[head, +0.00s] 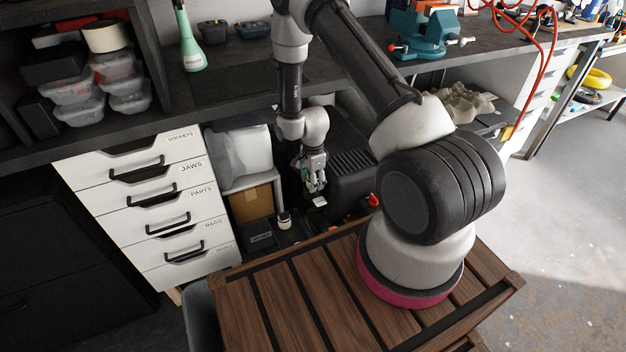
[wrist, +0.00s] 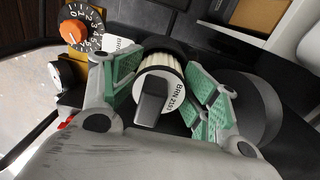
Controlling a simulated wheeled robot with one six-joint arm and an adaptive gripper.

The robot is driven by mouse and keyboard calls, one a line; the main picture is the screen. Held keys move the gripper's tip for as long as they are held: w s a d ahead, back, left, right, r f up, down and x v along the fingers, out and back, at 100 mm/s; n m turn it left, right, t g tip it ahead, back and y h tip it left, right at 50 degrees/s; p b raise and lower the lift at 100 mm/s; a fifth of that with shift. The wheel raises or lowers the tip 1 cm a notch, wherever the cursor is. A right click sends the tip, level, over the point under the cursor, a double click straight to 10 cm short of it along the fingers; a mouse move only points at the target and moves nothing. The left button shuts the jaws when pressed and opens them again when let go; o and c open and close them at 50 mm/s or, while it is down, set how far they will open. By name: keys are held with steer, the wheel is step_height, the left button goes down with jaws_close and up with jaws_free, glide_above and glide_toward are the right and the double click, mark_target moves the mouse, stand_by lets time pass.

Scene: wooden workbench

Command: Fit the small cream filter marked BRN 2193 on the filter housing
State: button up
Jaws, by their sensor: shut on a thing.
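The small cream filter (wrist: 158,68) shows in the wrist view between my fingers. It has pleated cream sides and a pale end cap with the marking BRN and a partly readable number, and a dark tab stands on the cap. My gripper (wrist: 160,95), with green pads, is shut on it. In the head view my gripper (head: 315,183) points down beside a dark ribbed machine, and the filter is too small there to make out surely. A dark round body (wrist: 245,105) lies right of the fingers in the wrist view. I cannot tell which part is the filter housing.
An orange-centred dial (wrist: 73,31) and a silver round part (wrist: 61,74) stand close left of my fingers. The dark ribbed machine (head: 352,150), a cardboard box (head: 251,205), white drawers (head: 150,200) and a small pale-topped object (head: 284,218) surround this low space.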

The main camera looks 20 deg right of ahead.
steer(key=o, duration=0.3)
steer(key=shift+s+f, duration=0.1)
steer(key=shift+f, duration=0.7)
steer(key=shift+f, duration=0.15)
steer(key=c, duration=0.3)
steer(key=shift+c, duration=0.3)
steer(key=shift+r, duration=0.3)
steer(key=shift+c, duration=0.2)
steer(key=o, duration=1.6)
steer(key=shift+o, duration=0.2)
